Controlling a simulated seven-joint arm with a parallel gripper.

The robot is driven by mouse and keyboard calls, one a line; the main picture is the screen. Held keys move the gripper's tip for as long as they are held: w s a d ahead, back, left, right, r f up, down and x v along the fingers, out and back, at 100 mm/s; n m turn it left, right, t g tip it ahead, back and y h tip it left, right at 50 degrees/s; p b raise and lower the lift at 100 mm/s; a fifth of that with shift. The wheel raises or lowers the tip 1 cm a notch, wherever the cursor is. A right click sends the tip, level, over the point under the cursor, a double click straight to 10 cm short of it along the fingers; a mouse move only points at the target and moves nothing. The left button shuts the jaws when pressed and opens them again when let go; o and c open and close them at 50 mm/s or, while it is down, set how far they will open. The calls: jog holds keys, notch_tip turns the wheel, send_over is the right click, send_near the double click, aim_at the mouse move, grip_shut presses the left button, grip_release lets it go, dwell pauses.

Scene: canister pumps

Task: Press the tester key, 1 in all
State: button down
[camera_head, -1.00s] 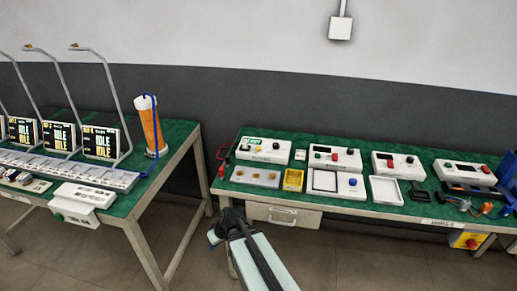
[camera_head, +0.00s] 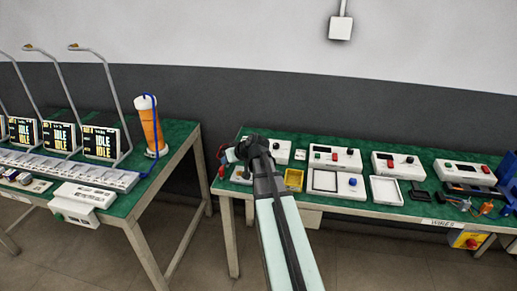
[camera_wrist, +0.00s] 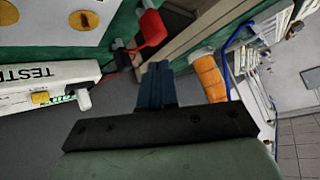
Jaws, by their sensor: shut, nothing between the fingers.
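The tester is a white box at the back left of the right-hand table, partly hidden behind my arm in the head view (camera_head: 281,150). In the wrist view it shows on its side at the left (camera_wrist: 40,72), with part of its lettering readable. A yellow key (camera_wrist: 40,97), a bit of green display and a pale knob (camera_wrist: 83,101) stand on it. My gripper (camera_wrist: 158,70) is shut with nothing in it. Its fingers are to the right of the tester in the wrist view, apart from it. In the head view my gripper (camera_head: 230,155) is over the table's left end.
A red clip (camera_wrist: 150,30) with a lead lies close to my fingertips. A plate with round yellow pads (camera_wrist: 83,20) is in front of the tester. A yellow tray (camera_head: 294,179) and several white instruments stand to the right. An orange cylinder (camera_head: 150,125) stands on the left-hand table.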

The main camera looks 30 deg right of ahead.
jog(key=w+d+r+m, duration=0.2)
jog(key=d+r, duration=0.2)
jog(key=d, duration=0.5)
jog(key=w+d+r+m, duration=0.2)
jog(key=w+d+r, duration=0.1)
jog(key=d, duration=0.7)
jog(key=shift+w+d+r+m+g, duration=0.25)
jog(key=shift+w+r+m+g, duration=0.1)
jog(key=shift+r+m, duration=0.1)
jog(key=shift+f, duration=0.15)
jog(key=shift+f, duration=4.25)
jog(key=shift+f, duration=0.2)
jog(key=shift+f, duration=0.25)
jog(key=shift+f, duration=0.45)
jog(key=shift+r, duration=0.9)
